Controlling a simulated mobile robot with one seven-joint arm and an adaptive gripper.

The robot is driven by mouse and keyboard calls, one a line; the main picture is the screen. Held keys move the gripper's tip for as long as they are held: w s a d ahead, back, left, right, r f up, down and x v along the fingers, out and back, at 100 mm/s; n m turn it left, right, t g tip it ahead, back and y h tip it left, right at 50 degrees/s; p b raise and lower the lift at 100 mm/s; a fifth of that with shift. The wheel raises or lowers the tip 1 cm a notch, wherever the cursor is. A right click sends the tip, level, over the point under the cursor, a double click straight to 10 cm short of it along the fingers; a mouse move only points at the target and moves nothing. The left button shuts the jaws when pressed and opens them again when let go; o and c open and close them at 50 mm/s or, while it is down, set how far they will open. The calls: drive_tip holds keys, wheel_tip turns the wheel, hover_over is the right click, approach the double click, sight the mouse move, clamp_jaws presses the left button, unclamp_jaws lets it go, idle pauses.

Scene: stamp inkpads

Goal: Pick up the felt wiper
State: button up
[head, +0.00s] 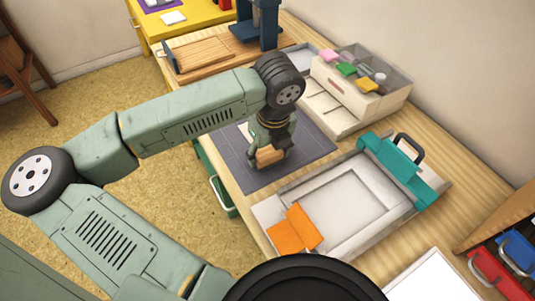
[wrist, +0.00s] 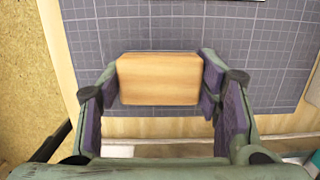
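A light wooden block (wrist: 158,79), which may be the felt wiper, is between the fingers of my gripper (wrist: 158,80) in the wrist view. No felt face shows; its underside is hidden. The purple-padded fingers sit close against its left and right sides, with no clear gap. In the head view my gripper (head: 267,160) points down over the dark grid mat (head: 309,147), and the block (head: 270,155) shows partly behind a finger. I cannot tell whether the block rests on the mat or is slightly raised.
Right of the mat is a light organizer (head: 330,88) with coloured pads on top. In front are a pale tray (head: 345,207) with a teal clamp (head: 395,168) and an orange folded piece (head: 293,232). A wooden board (head: 200,55) and a blue press (head: 262,25) stand behind.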

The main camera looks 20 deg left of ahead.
sight(266, 151)
drive_tip(key=c, duration=0.6)
drive_tip(key=shift+r+b, duration=0.4)
drive_tip(key=shift+r, duration=0.2)
drive_tip(key=shift+s+r+b, duration=0.2)
drive_tip(key=shift+r+b, duration=0.4)
drive_tip(key=shift+r, duration=0.45)
drive_tip(key=s+b, duration=0.2)
drive_tip(key=s, duration=0.2)
drive_tip(key=s+d+b, duration=0.1)
drive_tip(key=s, duration=0.3)
drive_tip(key=s+b, duration=0.2)
drive_tip(key=s, duration=0.2)
drive_tip(key=shift+s+d+r+b, duration=0.3)
drive_tip(key=shift+s+r+b, duration=0.05)
drive_tip(key=shift+s, duration=0.05)
drive_tip(key=shift+s+d+r+b, duration=0.15)
drive_tip(key=shift+s+r+b, duration=0.1)
drive_tip(key=shift+s+b, duration=0.4)
drive_tip(key=shift+s+d+r+b, duration=0.1)
drive_tip(key=shift+s+r+b, duration=0.1)
drive_tip(key=shift+s+b, duration=0.4)
drive_tip(key=shift+s, duration=0.1)
